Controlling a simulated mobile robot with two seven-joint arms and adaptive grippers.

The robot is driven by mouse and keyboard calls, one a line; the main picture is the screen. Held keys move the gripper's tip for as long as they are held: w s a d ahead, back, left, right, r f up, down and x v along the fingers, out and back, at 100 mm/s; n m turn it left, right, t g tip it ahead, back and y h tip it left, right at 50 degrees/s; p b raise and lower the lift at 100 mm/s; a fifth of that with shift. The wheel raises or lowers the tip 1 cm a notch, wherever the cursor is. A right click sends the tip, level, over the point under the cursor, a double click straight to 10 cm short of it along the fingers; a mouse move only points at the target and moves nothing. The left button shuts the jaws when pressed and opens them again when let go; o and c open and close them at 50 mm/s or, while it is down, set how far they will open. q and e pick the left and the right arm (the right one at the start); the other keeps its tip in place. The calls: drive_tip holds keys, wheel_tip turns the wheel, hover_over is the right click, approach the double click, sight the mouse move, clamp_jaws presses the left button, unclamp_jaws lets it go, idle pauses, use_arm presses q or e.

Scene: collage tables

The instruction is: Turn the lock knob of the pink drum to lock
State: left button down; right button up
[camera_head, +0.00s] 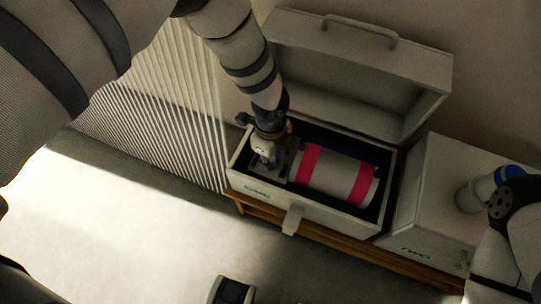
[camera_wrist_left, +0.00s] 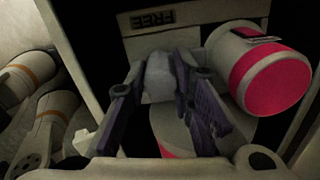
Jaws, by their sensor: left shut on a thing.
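The pink drum (camera_head: 325,174) is a pale cylinder with pink bands. It lies in an open white case (camera_head: 300,205) with a dark lining. My left gripper (camera_head: 264,170) reaches down into the case at the drum's left end. In the left wrist view the left gripper (camera_wrist_left: 172,110) has its dark fingers around a pale, blocky knob (camera_wrist_left: 159,76) and is shut on it. A label reading FREE (camera_wrist_left: 152,19) shows upside down above the knob. A round pink-ended part (camera_wrist_left: 270,80) stands right of the fingers. My right gripper's fingertips are not visible.
The case lid (camera_head: 350,75) stands open behind the drum. A second closed white case (camera_head: 460,200) sits to the right on the same wooden bench (camera_head: 330,247). A ribbed white radiator (camera_head: 165,95) is on the left.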

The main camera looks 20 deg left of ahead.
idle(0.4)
use_arm(q)
drive_tip(key=c, duration=1.4)
unclamp_jaws()
drive_tip(key=shift+o, duration=0.2)
wheel_tip(320, 180, up, 12)
